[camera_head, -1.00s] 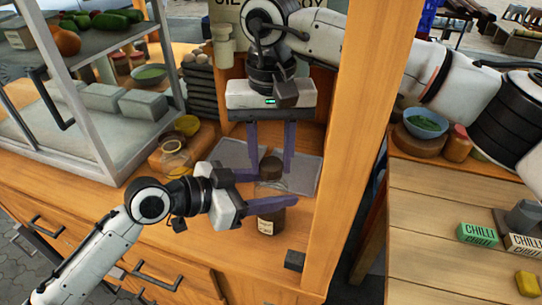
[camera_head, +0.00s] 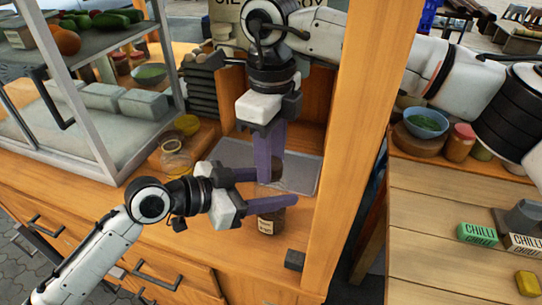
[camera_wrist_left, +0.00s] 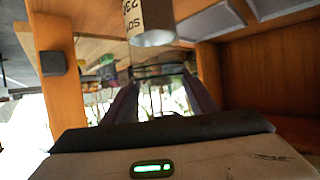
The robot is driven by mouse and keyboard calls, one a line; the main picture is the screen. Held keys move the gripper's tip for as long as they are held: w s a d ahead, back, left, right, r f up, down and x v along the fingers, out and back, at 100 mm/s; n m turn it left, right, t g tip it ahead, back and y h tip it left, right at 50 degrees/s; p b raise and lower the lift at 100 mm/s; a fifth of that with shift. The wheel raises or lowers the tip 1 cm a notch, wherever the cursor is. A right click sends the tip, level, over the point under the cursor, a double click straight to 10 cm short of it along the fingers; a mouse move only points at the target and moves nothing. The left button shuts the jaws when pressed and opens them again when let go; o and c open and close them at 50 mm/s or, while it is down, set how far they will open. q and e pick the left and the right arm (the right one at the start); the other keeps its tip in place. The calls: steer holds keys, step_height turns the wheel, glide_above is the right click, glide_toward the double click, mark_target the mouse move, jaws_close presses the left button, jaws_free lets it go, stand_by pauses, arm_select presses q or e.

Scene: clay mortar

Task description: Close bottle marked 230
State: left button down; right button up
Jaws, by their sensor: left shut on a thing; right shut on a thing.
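The bottle (camera_head: 267,225), a glass one with dark contents and a pale label, stands on the wooden counter. My left gripper (camera_head: 272,192) is shut on its clear upper part from the left. In the left wrist view the label (camera_wrist_left: 150,14) shows upside down at the top, with part of a number starting 23, and clear glass lies between the fingers. My right gripper (camera_head: 269,176) points down right above the bottle, shut on the brown lid (camera_head: 277,171), mostly hidden by the fingers. I cannot tell whether the lid touches the bottle's rim.
Grey flat panels (camera_head: 301,175) lie behind the bottle. A wooden post (camera_head: 350,150) rises close on the right. A glass jar (camera_head: 175,158) and a display case (camera_head: 120,140) stand left. A small dark block (camera_head: 294,260) sits at the counter's front edge.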

steer(key=m, duration=0.8)
steer(key=shift+m, duration=0.4)
steer(key=m, duration=0.7)
steer(key=shift+m, duration=0.3)
steer(key=o, duration=1.3)
steer(key=shift+c, duration=0.2)
step_height(320, 180, up, 12)
